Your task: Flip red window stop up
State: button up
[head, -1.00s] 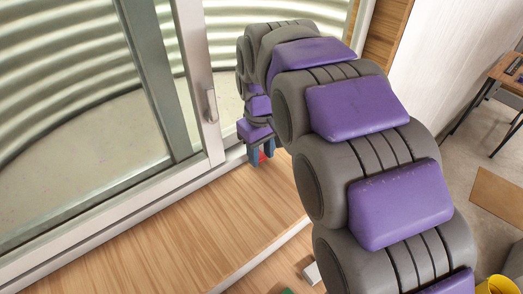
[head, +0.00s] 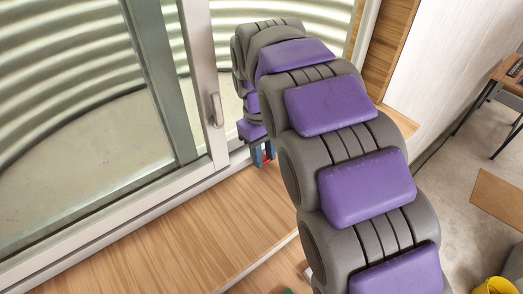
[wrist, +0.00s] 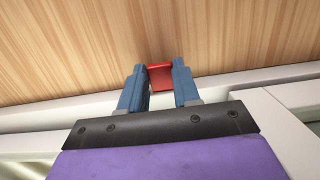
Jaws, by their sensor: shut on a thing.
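The red window stop (wrist: 160,76) shows in the wrist view between the two blue fingers of my gripper (wrist: 159,82), against the wooden sill by the white window frame. My gripper is shut on it. In the head view, my gripper (head: 262,157) points down at the foot of the sliding window's frame. Only a small bit of red (head: 264,160) shows there between the fingers. The rest of the stop is hidden by my fingers, so its exact tilt is hard to tell.
The sliding window (head: 95,110) with a grey handle (head: 217,110) stands left of my arm. The wooden sill (head: 190,225) is mostly clear. A white wall (head: 440,60) and a yellow bucket (head: 497,286) are at the right.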

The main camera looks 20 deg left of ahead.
jog(key=o, duration=0.7)
jog(key=shift+d, duration=0.1)
jog(key=o, duration=0.3)
jog(key=shift+s+d+r, duration=0.1)
jog(key=shift+d, duration=0.1)
jog(key=shift+o, duration=0.3)
